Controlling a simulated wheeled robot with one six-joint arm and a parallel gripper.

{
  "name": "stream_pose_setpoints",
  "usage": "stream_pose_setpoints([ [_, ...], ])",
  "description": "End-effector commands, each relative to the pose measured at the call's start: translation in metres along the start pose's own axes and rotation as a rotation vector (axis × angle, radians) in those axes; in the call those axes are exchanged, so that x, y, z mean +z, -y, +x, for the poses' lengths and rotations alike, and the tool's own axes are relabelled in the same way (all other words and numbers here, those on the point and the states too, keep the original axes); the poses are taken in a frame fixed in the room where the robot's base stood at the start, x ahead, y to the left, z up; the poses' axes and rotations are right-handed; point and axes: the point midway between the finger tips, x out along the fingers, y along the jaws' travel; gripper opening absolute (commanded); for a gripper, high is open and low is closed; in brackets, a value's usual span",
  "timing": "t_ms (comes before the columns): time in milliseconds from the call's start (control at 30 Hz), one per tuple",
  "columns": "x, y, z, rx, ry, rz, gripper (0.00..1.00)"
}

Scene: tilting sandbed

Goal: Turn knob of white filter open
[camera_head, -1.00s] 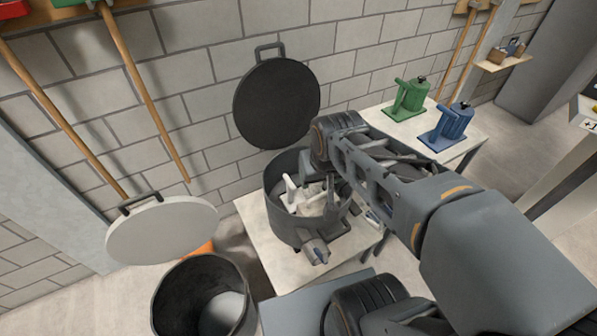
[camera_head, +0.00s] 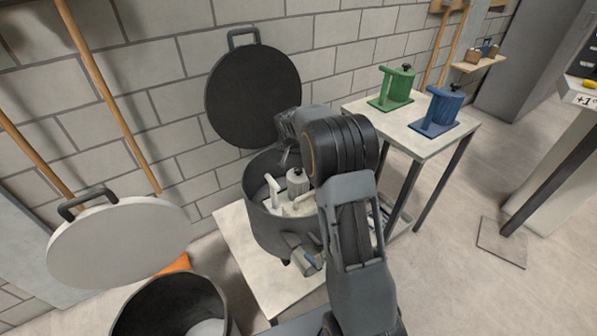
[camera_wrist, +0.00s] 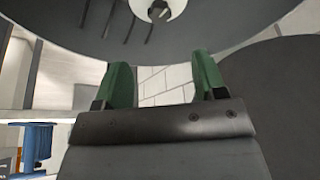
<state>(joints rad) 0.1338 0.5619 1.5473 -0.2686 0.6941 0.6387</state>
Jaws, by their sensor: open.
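The white filter (camera_head: 298,184) stands upright inside a dark grey pot (camera_head: 270,222) on a low table in the head view. A white handle (camera_head: 270,188) rises to its left. In the wrist view, a round white part with a dark knob (camera_wrist: 160,10) shows at the top edge, cut off by the frame, inside a grey curved surface. My gripper (camera_wrist: 163,80) is open and empty, its two green fingertips apart. The knob lies beyond the fingertips and does not touch them. In the head view my arm hides the fingers and part of the pot.
A dark round lid (camera_head: 252,95) stands raised behind the pot against the brick wall. A white lid (camera_head: 118,245) and a black bucket (camera_head: 150,305) are at the left. Green (camera_head: 396,88) and blue (camera_head: 440,110) filters stand on a table at the right.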

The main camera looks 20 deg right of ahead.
Motion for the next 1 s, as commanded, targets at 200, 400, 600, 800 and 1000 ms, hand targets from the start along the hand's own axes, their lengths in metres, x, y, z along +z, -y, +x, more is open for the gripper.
stream_pose_setpoints([
  [200,0.001,0.0,0.045,0.002,0.003,-0.002,0.64],
  [400,0.001,-0.001,0.08,0.002,0.003,-0.001,0.64],
  [600,0.001,0.0,0.103,0.0,0.001,-0.001,0.64],
  [800,0.001,0.0,0.114,0.0,0.001,-0.002,0.64],
  [1000,0.0,0.0,0.116,0.0,0.0,-0.002,0.64],
])
